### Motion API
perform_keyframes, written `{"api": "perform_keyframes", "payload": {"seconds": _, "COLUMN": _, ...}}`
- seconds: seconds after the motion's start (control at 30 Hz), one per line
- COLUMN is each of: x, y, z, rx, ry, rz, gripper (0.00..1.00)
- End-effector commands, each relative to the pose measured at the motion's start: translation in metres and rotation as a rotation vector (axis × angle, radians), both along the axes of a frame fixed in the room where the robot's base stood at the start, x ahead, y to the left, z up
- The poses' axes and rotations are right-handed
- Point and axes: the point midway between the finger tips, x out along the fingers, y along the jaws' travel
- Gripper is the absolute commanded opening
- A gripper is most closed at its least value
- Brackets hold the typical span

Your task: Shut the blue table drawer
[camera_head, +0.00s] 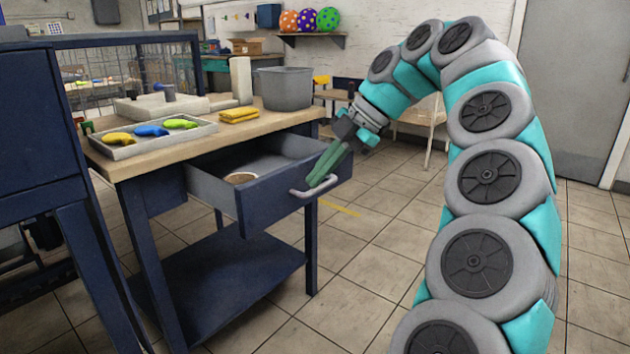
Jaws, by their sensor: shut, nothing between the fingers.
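The blue table drawer (290,205) is pulled out from under the wooden tabletop of the blue table (150,168). Its inside shows, with a small round brown-topped item (241,178) in it. A light grey bar handle (316,188) is on its front face. My gripper (318,182) comes down from the upper right with its green fingers shut. The fingertips are at the handle, overlapping it in the picture. I cannot tell whether they touch the handle or the drawer front.
On the tabletop are a tray (150,142) of coloured pieces, yellow cloths (239,115), a white roll (241,80) and a grey bin (284,88). A dark blue cabinet (30,130) stands at left. Tiled floor (350,270) is clear before the drawer.

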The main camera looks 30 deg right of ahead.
Motion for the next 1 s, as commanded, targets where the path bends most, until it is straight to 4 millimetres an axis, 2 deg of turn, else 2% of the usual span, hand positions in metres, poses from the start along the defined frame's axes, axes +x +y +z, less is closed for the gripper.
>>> {"api": "perform_keyframes", "payload": {"seconds": 0.03, "x": 0.002, "y": 0.003, "z": -0.011, "rx": 0.0, "ry": -0.001, "rz": 0.002, "gripper": 0.0}}
{"api": "perform_keyframes", "payload": {"seconds": 0.7, "x": 0.025, "y": 0.042, "z": -0.065, "rx": -0.001, "ry": 0.003, "rz": 0.0, "gripper": 0.0}}
{"api": "perform_keyframes", "payload": {"seconds": 1.0, "x": 0.053, "y": 0.052, "z": -0.063, "rx": -0.001, "ry": 0.0, "rz": -0.001, "gripper": 0.0}}
